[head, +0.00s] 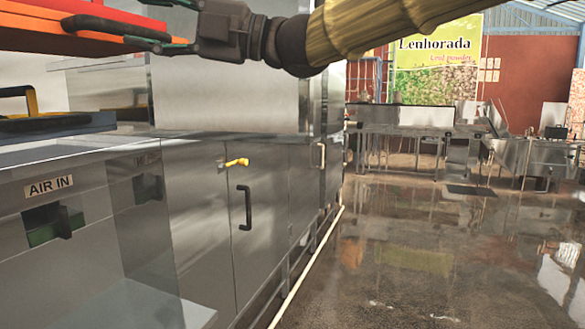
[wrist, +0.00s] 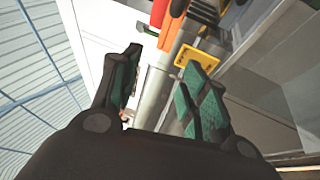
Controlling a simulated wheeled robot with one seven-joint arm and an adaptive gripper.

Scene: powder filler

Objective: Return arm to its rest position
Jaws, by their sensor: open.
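My gripper (head: 150,40) is raised at the top left of the head view, beside an orange-red object (head: 75,32) above the steel counter. The head view does not settle whether they touch. My arm reaches in from the top right, with a tan sleeve over it. In the wrist view my gripper (wrist: 160,88) has its two green-padded fingers spread apart, with nothing held between them. The orange-red object (wrist: 172,38) lies beyond the fingertips there.
A steel cabinet (head: 262,215) with a black handle and yellow latch stands below my gripper. The counter (head: 60,150) holds a blue item (head: 60,123). Steel tables (head: 415,130) stand far back; wet floor (head: 400,260) is open at right.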

